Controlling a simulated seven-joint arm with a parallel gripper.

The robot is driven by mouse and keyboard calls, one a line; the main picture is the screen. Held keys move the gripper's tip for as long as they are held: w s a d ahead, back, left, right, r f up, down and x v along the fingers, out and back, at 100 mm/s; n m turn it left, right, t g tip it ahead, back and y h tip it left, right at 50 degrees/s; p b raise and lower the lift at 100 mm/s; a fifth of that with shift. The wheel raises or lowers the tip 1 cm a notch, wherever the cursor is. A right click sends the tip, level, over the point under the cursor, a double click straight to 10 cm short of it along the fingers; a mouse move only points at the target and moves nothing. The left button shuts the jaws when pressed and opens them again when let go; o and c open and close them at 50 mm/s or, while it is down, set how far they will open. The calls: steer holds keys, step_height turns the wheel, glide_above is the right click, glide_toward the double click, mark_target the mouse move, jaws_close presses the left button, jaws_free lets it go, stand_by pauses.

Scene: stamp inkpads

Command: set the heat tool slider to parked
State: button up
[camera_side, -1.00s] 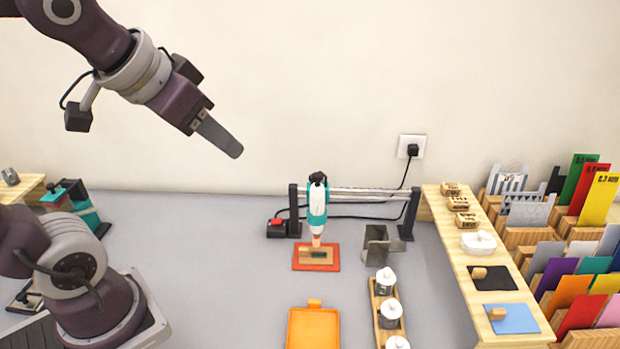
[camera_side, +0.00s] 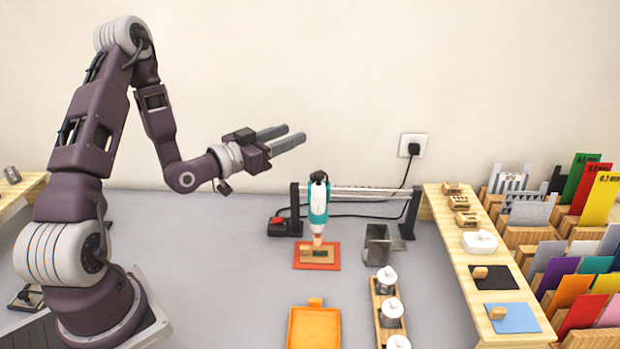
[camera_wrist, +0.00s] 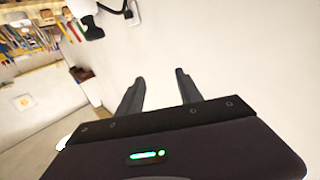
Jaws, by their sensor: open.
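The heat tool (camera_side: 318,203) is a teal and white body with a dark top, held upright on a rail (camera_side: 362,192) between two dark posts. It stands at the left part of the rail, its nozzle just above a wooden piece (camera_side: 318,254) on an orange-red mat (camera_side: 301,265). My gripper (camera_side: 296,135) is open and empty in the air, up and left of the heat tool, well apart from it. The wrist view shows its two dark fingers (camera_wrist: 158,88) spread in front of a pale wall. The heat tool is not clear in the wrist view.
A grey metal holder (camera_side: 378,245) stands right of the mat, below the rail. A tray of white-lidded jars (camera_side: 389,312) and an orange pad (camera_side: 313,327) lie in front. A red-topped box (camera_side: 278,227) sits by the left post. A cable runs to the wall socket (camera_side: 411,146).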

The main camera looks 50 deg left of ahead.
glide_toward(311, 177)
steer(key=w, duration=0.9)
steer(key=shift+w, duration=0.35)
jaws_close()
stand_by(0.4)
